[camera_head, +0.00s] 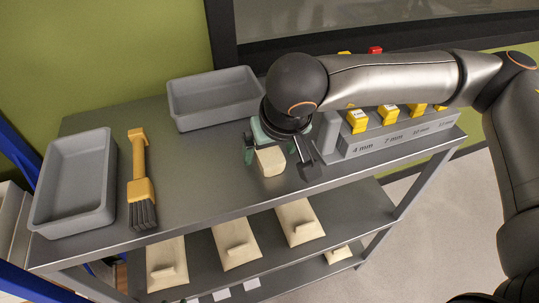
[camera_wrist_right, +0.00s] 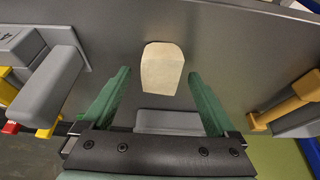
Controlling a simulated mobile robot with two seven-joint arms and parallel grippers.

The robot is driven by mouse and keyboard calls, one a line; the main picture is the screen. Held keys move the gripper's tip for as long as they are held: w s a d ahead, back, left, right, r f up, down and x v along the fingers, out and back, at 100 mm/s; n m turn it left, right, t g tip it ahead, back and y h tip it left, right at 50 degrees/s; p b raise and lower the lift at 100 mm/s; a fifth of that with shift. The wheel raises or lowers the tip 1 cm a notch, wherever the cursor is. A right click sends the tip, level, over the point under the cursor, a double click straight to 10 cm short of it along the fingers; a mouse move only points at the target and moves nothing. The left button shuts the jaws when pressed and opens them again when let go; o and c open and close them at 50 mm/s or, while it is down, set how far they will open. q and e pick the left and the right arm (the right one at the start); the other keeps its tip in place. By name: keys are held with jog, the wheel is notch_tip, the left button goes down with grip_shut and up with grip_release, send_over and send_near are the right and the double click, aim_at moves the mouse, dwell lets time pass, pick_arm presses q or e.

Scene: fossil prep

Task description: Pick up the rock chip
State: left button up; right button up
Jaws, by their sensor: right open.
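The rock chip appears to be the pale beige block (camera_head: 271,163) lying on the grey table top near its front edge. In the right wrist view the chip (camera_wrist_right: 162,69) sits centred, level with the tips of the two green fingers. My right gripper (camera_wrist_right: 158,73) is open, with a finger on either side of the chip and a visible gap on both sides. In the head view the right gripper (camera_head: 270,148) points down over the chip, its wrist partly covering it. My left gripper is not in view.
A grey tray (camera_head: 74,210) stands at the left, with a yellow-handled brush (camera_head: 140,175) beside it. Another grey tray (camera_head: 214,97) is at the back. A grey rack (camera_head: 392,136) with yellow-topped pieces stands right of the gripper. Beige pieces lie on the shelf below.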

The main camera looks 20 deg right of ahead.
grip_shut()
dwell(0.7)
